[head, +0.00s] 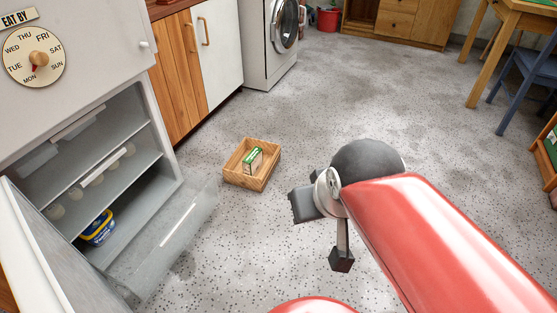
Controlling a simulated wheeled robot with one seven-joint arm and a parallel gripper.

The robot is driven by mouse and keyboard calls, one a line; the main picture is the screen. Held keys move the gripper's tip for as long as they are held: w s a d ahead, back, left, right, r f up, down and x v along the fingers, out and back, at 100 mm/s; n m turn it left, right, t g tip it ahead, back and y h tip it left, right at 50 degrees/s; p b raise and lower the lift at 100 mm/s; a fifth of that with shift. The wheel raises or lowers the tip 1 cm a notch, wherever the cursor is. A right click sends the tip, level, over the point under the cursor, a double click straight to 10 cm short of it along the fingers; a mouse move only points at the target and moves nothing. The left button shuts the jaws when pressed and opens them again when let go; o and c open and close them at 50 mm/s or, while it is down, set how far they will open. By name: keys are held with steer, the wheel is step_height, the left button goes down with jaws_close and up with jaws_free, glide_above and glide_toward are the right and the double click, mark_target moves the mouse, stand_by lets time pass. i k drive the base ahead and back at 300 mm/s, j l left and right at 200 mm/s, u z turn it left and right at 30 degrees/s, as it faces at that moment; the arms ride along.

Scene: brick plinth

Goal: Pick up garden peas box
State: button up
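A small green and white box (253,158), which looks like the garden peas box, stands in a wooden crate on the floor in the middle of the head view. Its print is too small to read. My gripper (322,232) is to the right of the crate and nearer to me. Its two dark fingers are spread wide apart, with nothing between them. It is apart from the box and the crate.
The wooden crate (239,180) stands on open speckled floor. An open fridge (150,150) is at left, with a clear drawer (180,225) pulled out and a blue tub (98,228) inside. A washing machine (268,40) stands behind. A chair (525,85) is at right.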

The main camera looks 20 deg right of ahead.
mark_target(254, 159)
steer(key=i+l, duration=0.15)
steer(key=i, duration=0.3)
steer(key=i+l, duration=0.15)
steer(key=i, duration=0.35)
steer(key=i+l, duration=0.15)
steer(key=i, duration=0.3)
steer(key=i+l, duration=0.2)
steer(key=i, duration=0.3)
